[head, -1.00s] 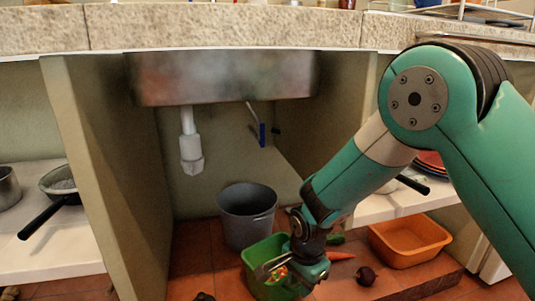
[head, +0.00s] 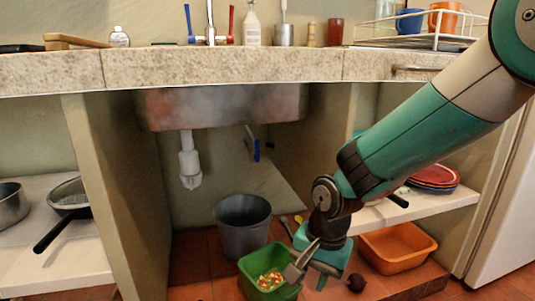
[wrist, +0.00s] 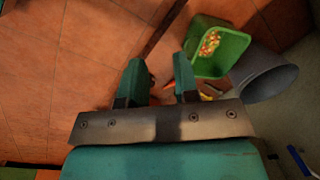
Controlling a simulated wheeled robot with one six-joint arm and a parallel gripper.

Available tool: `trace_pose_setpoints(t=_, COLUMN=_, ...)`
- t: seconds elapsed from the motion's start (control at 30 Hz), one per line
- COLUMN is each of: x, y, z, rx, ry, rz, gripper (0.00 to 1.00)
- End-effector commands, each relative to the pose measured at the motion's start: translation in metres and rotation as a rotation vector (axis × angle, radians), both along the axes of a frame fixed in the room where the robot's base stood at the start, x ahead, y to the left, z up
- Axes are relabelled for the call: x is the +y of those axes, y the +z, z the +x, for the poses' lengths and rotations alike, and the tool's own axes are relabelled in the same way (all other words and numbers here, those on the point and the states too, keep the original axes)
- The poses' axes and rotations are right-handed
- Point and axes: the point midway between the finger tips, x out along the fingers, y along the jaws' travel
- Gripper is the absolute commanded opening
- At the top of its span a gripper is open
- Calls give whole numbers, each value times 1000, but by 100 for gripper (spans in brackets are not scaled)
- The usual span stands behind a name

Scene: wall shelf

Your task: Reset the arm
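My gripper (head: 305,277) hangs over the floor under the sink, just right of and partly in front of a green bin (head: 247,266). In the wrist view, my gripper (wrist: 159,62) shows two fingers apart, with nothing between them. The green bin holds small red, orange and pale pieces and also shows in the wrist view (wrist: 234,50). The arm comes down from the upper right of the head view.
A grey bucket (head: 243,238) stands behind the green bin. The counter edge (head: 230,65) and the sink (head: 220,107) overhang. A black-handled pan (head: 70,210) sits on the left shelf.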

Motion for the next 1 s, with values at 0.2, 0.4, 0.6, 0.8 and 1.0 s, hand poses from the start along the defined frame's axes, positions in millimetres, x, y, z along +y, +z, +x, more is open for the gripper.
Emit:
trace_pose_setpoints(t=0.2, x=-26, y=116, z=-53, rx=-64, ry=345, rz=84, gripper=28)
trace_pose_setpoints(t=0.4, x=-48, y=189, z=-116, rx=-155, ry=703, rz=147, gripper=28)
trace_pose_setpoints(t=0.6, x=-61, y=230, z=-167, rx=-240, ry=974, rz=177, gripper=28)
trace_pose_setpoints(t=0.8, x=-65, y=271, z=-182, rx=-265, ry=1068, rz=186, gripper=28)
trace_pose_setpoints(t=1.0, x=-64, y=321, z=-182, rx=-266, ry=1066, rz=185, gripper=28)
